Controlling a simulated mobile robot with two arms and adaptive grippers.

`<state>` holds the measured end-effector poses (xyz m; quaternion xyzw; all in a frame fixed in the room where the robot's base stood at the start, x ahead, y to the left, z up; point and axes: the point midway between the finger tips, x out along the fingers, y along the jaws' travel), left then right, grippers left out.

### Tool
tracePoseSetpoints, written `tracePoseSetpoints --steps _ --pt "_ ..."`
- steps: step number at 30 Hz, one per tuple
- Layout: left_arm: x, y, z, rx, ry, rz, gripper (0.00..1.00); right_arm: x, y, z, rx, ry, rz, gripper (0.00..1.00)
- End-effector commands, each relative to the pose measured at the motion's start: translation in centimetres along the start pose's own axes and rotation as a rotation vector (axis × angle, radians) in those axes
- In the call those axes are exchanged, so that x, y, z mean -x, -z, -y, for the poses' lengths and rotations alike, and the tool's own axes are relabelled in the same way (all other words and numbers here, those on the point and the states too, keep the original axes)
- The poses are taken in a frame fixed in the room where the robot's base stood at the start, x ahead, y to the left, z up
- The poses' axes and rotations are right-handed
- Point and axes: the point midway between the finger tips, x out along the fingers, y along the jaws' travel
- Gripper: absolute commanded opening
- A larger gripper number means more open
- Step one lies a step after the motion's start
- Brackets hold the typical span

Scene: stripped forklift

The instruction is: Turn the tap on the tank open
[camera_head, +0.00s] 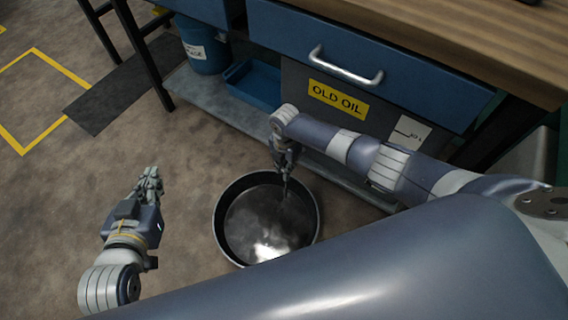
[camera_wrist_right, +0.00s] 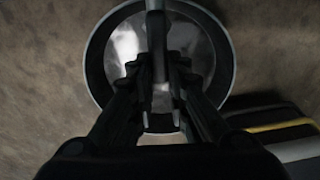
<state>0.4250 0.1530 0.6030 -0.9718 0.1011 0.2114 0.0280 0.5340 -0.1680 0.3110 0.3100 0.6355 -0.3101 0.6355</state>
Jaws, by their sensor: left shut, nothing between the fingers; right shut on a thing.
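The tank (camera_head: 300,95) is a grey box under the bench with a yellow OLD OIL label (camera_head: 338,98). My right gripper (camera_head: 286,176) is in front of the tank's lower part and points down over the pan. It is shut on a small part, seemingly the tap, mostly hidden by the fingers in the head view. In the right wrist view a dark bar and a pale metal piece show between the fingers (camera_wrist_right: 162,100). How far the tap is turned cannot be told. My left gripper (camera_head: 152,182) is shut and empty, left of the pan.
A round dark pan (camera_head: 218,225) with shiny dark contents stands on the floor below my right gripper. A blue drawer with a handle (camera_head: 345,66) is above the tank. A blue bucket (camera_head: 203,50) and blue tray (camera_head: 252,85) are on the lower shelf. Floor at left is clear.

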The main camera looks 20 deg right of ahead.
Motion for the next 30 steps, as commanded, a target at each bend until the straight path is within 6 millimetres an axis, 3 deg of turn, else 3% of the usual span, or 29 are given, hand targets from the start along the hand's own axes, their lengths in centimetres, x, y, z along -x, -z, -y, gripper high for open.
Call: tracePoseSetpoints --steps 14,15,17,30 --pt "0.05 -0.25 0.03 0.0 0.001 0.012 0.0 0.0 0.17 0.04 0.018 0.0 -0.003 0.0" --pt "0.05 -0.25 0.03 0.0 0.001 0.012 0.0 0.0 0.17 0.04 0.018 0.0 -0.003 0.19" --pt "0.05 -0.25 0.02 0.0 0.001 0.012 0.0 0.0 0.16 0.05 0.018 0.001 -0.003 0.33" --pt "0.05 -0.17 0.09 -0.001 0.002 0.01 0.0 0.47 -0.03 0.06 0.015 0.0 -0.001 0.35"
